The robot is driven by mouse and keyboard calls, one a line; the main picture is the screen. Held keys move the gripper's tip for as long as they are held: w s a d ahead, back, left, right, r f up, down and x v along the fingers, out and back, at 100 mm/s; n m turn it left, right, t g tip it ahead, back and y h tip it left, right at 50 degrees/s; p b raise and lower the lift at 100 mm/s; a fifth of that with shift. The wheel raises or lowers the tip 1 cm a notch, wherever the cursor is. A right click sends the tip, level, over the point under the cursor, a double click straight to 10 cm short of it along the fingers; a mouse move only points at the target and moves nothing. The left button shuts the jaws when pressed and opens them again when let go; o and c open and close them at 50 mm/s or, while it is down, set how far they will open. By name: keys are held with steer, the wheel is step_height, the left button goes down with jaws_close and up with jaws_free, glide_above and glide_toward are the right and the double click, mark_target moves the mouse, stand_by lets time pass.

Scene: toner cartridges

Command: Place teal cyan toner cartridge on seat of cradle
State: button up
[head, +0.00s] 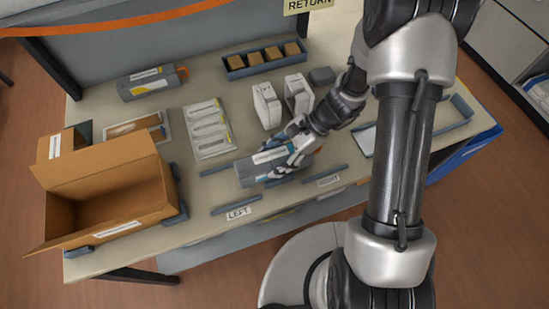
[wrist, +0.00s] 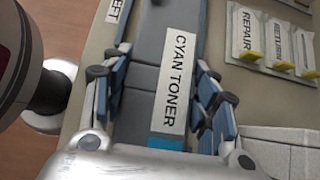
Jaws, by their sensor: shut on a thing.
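The cyan toner cartridge (head: 246,172) is a long grey block with a white label reading CYAN TONER and a teal band. In the wrist view the cartridge (wrist: 148,77) runs up the picture between my fingers. My gripper (head: 280,158) is shut on it near its teal end, one finger on each side. The cartridge is at the front middle of the table, among low blue-grey rails (head: 237,205) near the LEFT and RIGHT tags, which look like parts of the cradle. My gripper and the cartridge hide the cradle's middle. I cannot tell whether the cartridge touches the seat.
An open cardboard box (head: 130,190) stands at the left. Another grey cartridge (head: 150,84) with an orange end lies at the back left. White labelled packets (head: 208,130), two white upright holders (head: 266,104) and a blue tray (head: 236,73) of small brown boxes stand behind my gripper.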

steer(key=shift+f, duration=0.15)
steer(key=o, duration=1.7)
steer(key=shift+o, duration=0.2)
